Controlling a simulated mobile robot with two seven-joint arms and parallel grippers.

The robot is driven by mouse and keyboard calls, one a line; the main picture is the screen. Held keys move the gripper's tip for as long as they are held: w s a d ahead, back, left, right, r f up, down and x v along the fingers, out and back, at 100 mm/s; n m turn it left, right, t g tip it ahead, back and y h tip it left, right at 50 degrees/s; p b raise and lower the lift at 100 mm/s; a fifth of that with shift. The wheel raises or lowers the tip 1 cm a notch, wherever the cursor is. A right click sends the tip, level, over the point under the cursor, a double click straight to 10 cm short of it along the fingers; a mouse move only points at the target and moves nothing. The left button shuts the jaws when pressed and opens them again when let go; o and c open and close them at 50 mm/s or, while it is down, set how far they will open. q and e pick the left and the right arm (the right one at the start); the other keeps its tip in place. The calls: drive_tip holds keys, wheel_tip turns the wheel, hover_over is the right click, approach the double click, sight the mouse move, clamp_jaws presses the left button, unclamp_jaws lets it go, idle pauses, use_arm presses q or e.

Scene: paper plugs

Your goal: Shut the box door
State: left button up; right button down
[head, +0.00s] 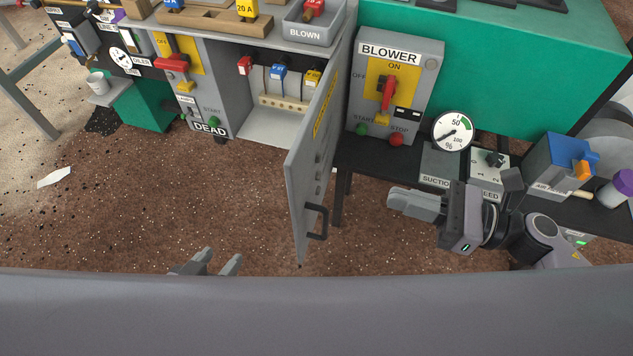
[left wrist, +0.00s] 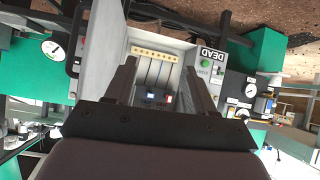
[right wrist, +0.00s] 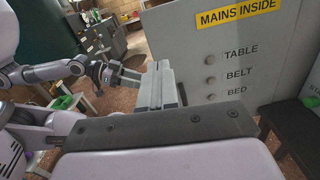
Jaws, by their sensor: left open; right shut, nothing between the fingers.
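The grey box (head: 268,122) stands at the back with its front uncovered; coloured plugs on a pegged strip show inside. Its grey door (head: 303,178) is hinged at the box's right side and stands wide open toward me. A dark handle (head: 317,223) is near the door's free end. My left gripper (head: 208,262) is open and empty, low and left of the door; the left wrist view shows the box interior (left wrist: 158,70) between its fingers. My right gripper (head: 400,200) is shut and empty, right of the door and apart from it. The right wrist view shows the door's labelled face (right wrist: 235,60).
The blower panel (head: 393,85) stands right of the box, with a gauge (head: 453,131) and a dark bench (head: 380,160) below. The DEAD switch panel (head: 190,85) is left of the box. Brown floor (head: 240,200) left of the door is clear.

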drive_tip(key=n, duration=0.1)
drive_tip(key=g+p, duration=0.1)
drive_tip(key=p, duration=0.1)
approach(297, 179)
drive_tip(key=shift+n, duration=0.3)
drive_tip(key=x, duration=0.7)
drive_tip(key=shift+a, duration=0.1)
